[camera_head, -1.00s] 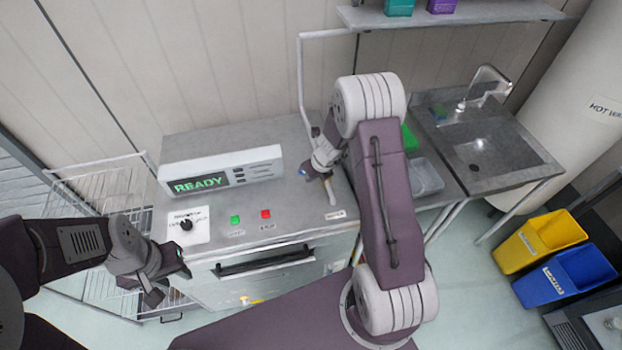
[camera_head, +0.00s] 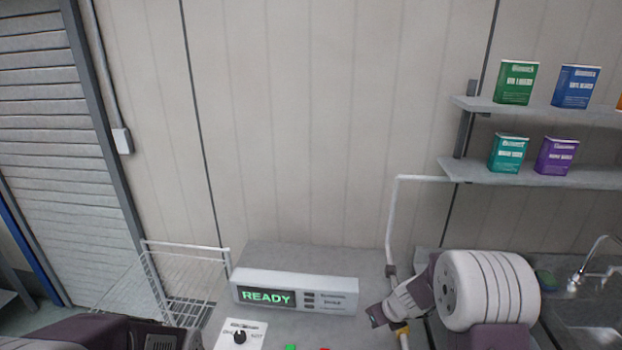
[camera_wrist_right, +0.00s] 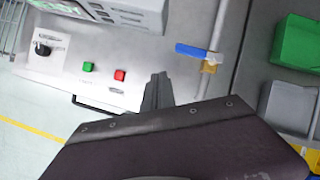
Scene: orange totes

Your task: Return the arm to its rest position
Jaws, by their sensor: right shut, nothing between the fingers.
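My right arm comes in at the bottom right of the head view. Its wrist and gripper (camera_head: 378,314) point left, beside the white pipe (camera_head: 392,230) and over the right side of the grey machine. In the right wrist view the gripper's fingers (camera_wrist_right: 158,88) are together with nothing between them. They appear over the machine's top, left of a valve with a blue lever (camera_wrist_right: 196,51) and a brass body (camera_wrist_right: 208,67). Only a dark part of my left arm shows at the bottom left of the head view; its gripper is out of frame.
The machine's display (camera_head: 266,297) reads READY. Green (camera_wrist_right: 88,67) and red (camera_wrist_right: 119,75) buttons sit on its panel. A wire rack (camera_head: 185,275) stands left, a sink (camera_head: 590,315) right. Shelves (camera_head: 540,172) with several boxes hang at upper right. The wall space in the middle is clear.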

